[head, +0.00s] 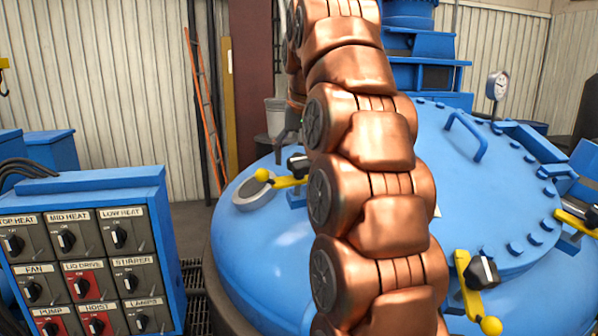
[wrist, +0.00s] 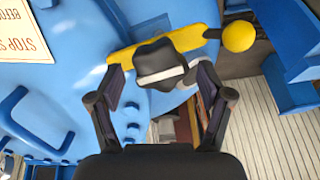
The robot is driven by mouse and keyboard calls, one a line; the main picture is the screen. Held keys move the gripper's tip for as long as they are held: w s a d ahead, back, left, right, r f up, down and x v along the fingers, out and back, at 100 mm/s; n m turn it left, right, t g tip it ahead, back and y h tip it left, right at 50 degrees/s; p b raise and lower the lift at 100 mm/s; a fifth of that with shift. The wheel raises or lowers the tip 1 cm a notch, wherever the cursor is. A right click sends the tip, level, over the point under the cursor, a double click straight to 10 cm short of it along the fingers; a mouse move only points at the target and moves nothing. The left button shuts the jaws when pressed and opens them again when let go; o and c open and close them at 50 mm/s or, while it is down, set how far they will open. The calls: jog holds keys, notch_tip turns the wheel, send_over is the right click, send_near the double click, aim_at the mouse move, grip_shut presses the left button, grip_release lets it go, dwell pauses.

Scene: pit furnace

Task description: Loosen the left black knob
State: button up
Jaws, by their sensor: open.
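The left black knob (head: 298,163) sits on a yellow lever with a yellow ball end (head: 262,175), at the left edge of the blue furnace lid. In the wrist view the black knob (wrist: 158,60), with a pale bar across it, stands in front of its yellow lever. My gripper (wrist: 160,78) is open, with one finger to each side of the knob's near part. No clear contact shows. In the head view my copper arm hides most of the gripper. A second black knob (head: 483,270) is on another yellow lever at the lid's front right.
A control panel (head: 90,245) with several dark switches stands at the left. The blue lid (head: 490,185) has bolts, a handle (head: 466,135) and a gauge (head: 497,85). An orange ladder (head: 205,110) leans against the back wall. A warning sign (wrist: 20,30) shows in the wrist view.

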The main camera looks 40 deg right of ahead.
jog(key=shift+w+f, duration=0.2)
jog(key=shift+f, duration=0.3)
jog(key=shift+c, duration=0.3)
jog(key=c, duration=1)
jog(key=shift+c, duration=0.6)
